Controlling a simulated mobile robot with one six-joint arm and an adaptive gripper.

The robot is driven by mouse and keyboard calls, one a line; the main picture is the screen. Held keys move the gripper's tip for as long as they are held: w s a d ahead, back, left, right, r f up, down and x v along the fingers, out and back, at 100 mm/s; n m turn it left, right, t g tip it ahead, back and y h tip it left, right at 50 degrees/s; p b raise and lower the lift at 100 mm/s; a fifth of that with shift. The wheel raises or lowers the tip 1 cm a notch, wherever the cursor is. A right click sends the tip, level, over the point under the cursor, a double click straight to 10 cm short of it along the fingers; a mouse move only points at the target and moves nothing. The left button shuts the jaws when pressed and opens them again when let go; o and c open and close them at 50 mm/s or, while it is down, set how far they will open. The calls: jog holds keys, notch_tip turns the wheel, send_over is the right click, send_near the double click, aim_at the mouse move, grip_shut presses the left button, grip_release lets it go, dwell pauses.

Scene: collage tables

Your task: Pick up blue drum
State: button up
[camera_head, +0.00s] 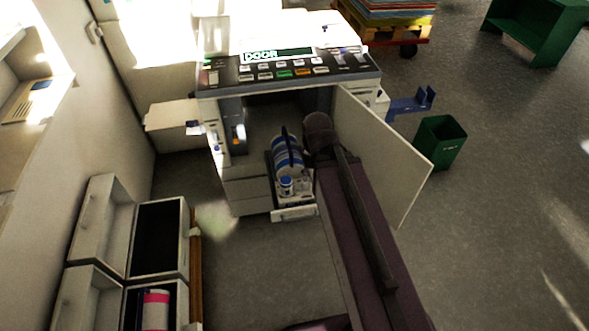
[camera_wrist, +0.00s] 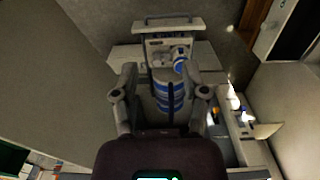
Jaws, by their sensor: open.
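The blue drum (camera_head: 287,153) is a cylinder with blue and white bands. It lies on a pulled-out carriage in the open front of the printer (camera_head: 290,72). In the wrist view the drum (camera_wrist: 168,92) appears between the two fingers of my gripper (camera_wrist: 160,73). The fingers are spread, with a gap visible on each side, and I cannot tell their exact depth relative to the drum. In the head view my dark arm reaches in from the right, and the gripper mostly hides behind its own wrist.
The printer's door (camera_head: 388,150) stands open to the right of my arm. Grey cabinets with open lids (camera_head: 100,225) stand at lower left, one holding a pink-and-white roll (camera_head: 155,310). A green bin (camera_head: 440,142) stands at right. Floor between cabinets and printer is clear.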

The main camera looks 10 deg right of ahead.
jog(key=shift+o, duration=0.6)
jog(key=m+t+y+b, duration=0.35)
jog(key=t+b, duration=0.75)
jog(key=b, duration=1)
send_near(291, 152)
jog(key=shift+s+d+r+y, duration=0.35)
jog(key=shift+s+d, duration=0.1)
jog(key=shift+s, duration=0.2)
jog(key=shift+w+f, duration=0.1)
jog(key=b+x, duration=0.4)
jog(key=x, duration=0.4)
jog(key=shift+w, duration=0.25)
